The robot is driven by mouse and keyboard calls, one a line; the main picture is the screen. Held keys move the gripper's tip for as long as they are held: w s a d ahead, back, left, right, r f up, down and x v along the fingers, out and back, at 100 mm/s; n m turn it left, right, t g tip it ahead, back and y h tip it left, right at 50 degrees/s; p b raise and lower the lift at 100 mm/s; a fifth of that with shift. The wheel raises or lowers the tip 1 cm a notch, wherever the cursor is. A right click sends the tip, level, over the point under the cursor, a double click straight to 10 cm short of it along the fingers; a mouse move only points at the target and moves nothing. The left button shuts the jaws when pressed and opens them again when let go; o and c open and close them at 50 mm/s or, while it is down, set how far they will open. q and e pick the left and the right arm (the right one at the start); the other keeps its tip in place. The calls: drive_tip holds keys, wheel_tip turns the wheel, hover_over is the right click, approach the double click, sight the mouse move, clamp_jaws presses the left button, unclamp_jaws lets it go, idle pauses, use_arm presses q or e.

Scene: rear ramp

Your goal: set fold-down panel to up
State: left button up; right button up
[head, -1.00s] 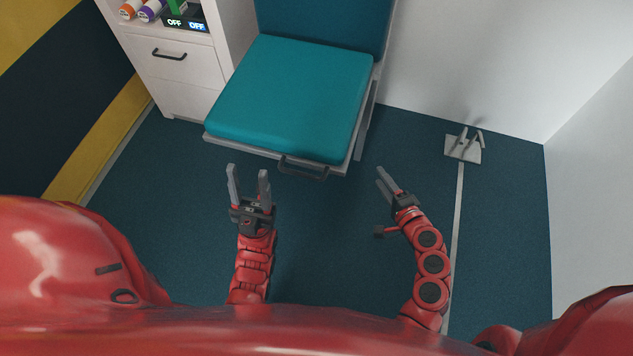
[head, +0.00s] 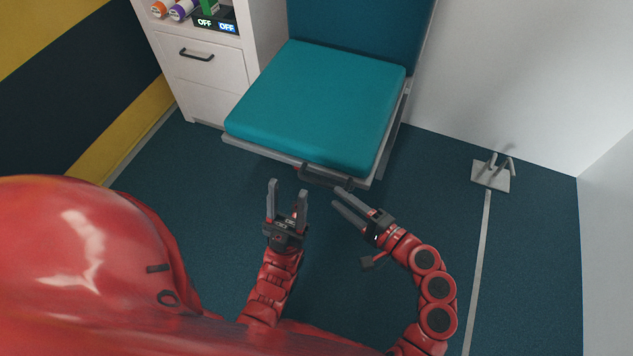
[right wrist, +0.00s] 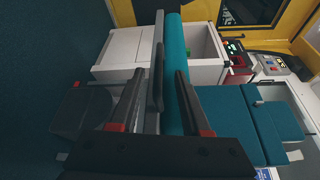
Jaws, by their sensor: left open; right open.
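The fold-down panel is a seat with a teal cushion (head: 315,105) on a grey frame, folded down flat against a teal backrest. A dark bar handle (head: 325,175) sits on its front edge. My right gripper (head: 338,198) is open and empty just in front of the handle, its fingers pointing at it. In the right wrist view, the handle (right wrist: 156,80) appears between the open fingers (right wrist: 160,75), with the teal cushion edge behind it; contact cannot be told. My left gripper (head: 288,189) is open and empty, in front of the seat and left of the right gripper.
A white cabinet (head: 198,85) with a drawer handle stands left of the seat, with bottles and a switch box (head: 216,20) on it. A grey floor bracket (head: 491,172) with prongs stands to the right, by the white wall. The floor between is clear.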

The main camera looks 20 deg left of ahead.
sight(317, 181)
drive_tip(key=b+x, duration=0.1)
drive_tip(key=x, duration=0.7)
drive_tip(key=shift+w+a+f, duration=0.15)
drive_tip(key=shift+w+a, duration=0.05)
drive_tip(key=shift+a, duration=0.15)
drive_tip(key=shift+c, duration=0.2)
clamp_jaws()
idle(0.8)
